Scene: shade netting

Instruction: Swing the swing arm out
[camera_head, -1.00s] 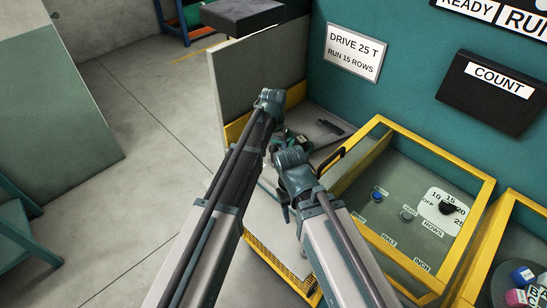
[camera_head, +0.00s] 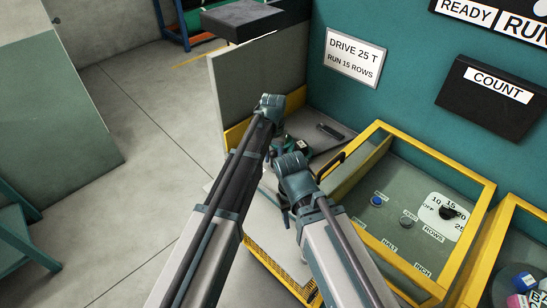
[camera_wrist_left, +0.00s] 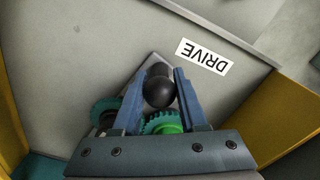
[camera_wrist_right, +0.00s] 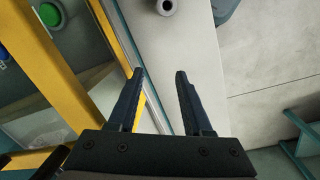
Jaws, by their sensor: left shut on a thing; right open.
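In the left wrist view, a black ball knob (camera_wrist_left: 158,88) stands between the fingers of my left gripper (camera_wrist_left: 159,78), which is shut on it. A grey plate, seemingly the swing arm (camera_wrist_left: 150,68), shows beneath the knob. A bright green gear (camera_wrist_left: 163,124) lies just below the knob, and a darker teal gear (camera_wrist_left: 104,112) is to its left. In the head view my left gripper (camera_head: 277,150) is largely hidden by its own wrist. My right gripper (camera_wrist_right: 160,75) is open and empty, over a pale surface in its wrist view.
A label reading DRIVE (camera_wrist_left: 203,56) is on the grey panel by the gears. A grey upright panel (camera_head: 255,85) rises behind the left gripper. Open floor (camera_head: 130,190) lies to the left.

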